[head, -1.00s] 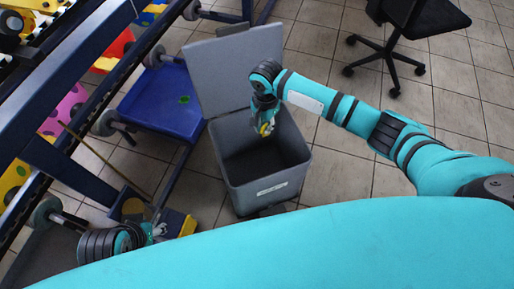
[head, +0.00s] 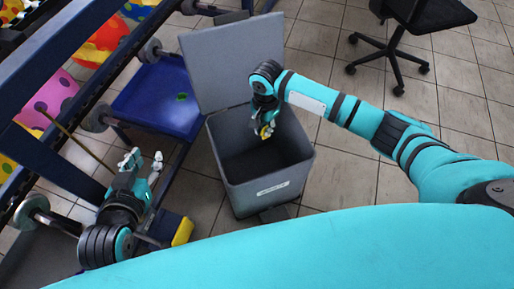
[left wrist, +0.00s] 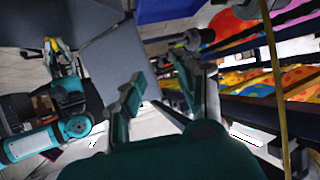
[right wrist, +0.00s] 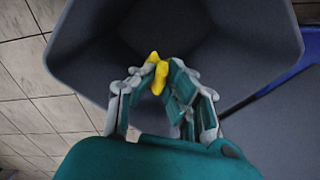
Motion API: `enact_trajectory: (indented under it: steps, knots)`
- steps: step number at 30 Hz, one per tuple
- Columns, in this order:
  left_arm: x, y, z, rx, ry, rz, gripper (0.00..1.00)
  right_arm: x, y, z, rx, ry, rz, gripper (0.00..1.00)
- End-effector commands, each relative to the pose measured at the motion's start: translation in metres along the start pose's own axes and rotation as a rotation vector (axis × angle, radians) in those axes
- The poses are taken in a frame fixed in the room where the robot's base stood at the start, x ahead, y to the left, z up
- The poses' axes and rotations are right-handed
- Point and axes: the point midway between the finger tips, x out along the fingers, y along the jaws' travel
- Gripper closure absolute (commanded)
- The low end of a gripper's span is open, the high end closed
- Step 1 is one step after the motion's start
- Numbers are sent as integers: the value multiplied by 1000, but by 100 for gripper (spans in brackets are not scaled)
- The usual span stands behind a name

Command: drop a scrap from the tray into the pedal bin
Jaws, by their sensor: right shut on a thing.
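The grey pedal bin (head: 262,183) stands on the tiled floor with its lid (head: 231,65) raised. My right gripper (head: 264,128) is over the open mouth of the bin. It is shut on a small yellow scrap (right wrist: 157,75), which also shows in the head view (head: 266,132). In the right wrist view the dark bin interior (right wrist: 200,40) lies beyond the scrap. The blue tray (head: 158,100) is left of the bin, with a small green piece (head: 182,97) lying in it. My left gripper (head: 144,160) is open and empty, below the tray in the picture.
A dark blue metal frame (head: 60,165) with rollers runs along the left. Spotted colourful balloons (head: 105,42) are behind it. A yellow block (head: 182,231) is near my left arm. A black office chair (head: 415,30) stands at the upper right, with free floor around it.

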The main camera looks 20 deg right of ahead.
Motion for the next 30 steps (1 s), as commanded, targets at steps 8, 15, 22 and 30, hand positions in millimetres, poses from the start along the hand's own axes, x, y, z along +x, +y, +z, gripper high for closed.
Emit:
enact_trajectory:
  steps: [8, 15, 22, 30]
  knots:
    - [3, 6, -41, 0, 229, 13, 66, 9, 0, 0, 0, 1, -1, 98]
    - [-2, 10, -72, -3, 402, 24, 66, 14, 0, 0, 0, 0, -1, 98]
    - [-8, 12, -87, -4, 489, 29, 66, 16, 0, 0, 1, 0, 0, 98]
    - [-9, 13, -90, -4, 503, 30, 66, 16, 0, 0, 1, 0, 0, 98]
